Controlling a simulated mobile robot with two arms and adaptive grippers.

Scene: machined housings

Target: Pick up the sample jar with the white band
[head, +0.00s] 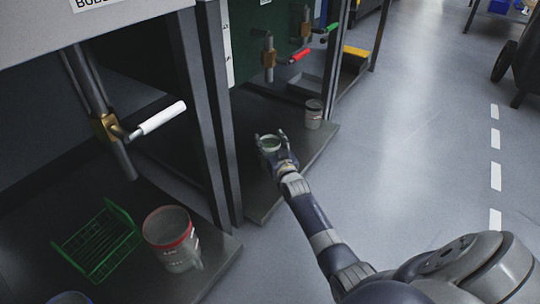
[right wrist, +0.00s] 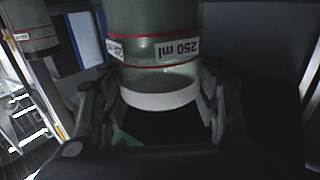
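The sample jar with the white band (head: 270,144) stands on the dark lower shelf, in the middle of the head view. In the right wrist view the same jar (right wrist: 160,97) appears upside down, with a pale band, thin red lines and a "250 ml" label. My right gripper (head: 270,136) is at this jar, one finger on each side; its fingers also flank the jar in the right wrist view (right wrist: 158,82). Whether the fingers press on the glass or stand just clear cannot be told. My left gripper is not in view.
A jar with a red band (head: 172,240) and a green wire rack (head: 98,240) are on the nearer shelf. Another jar (head: 313,114) stands farther back on the white-banded jar's shelf. Dark posts (head: 215,110) divide the bays. Open floor (head: 410,150) lies to the right.

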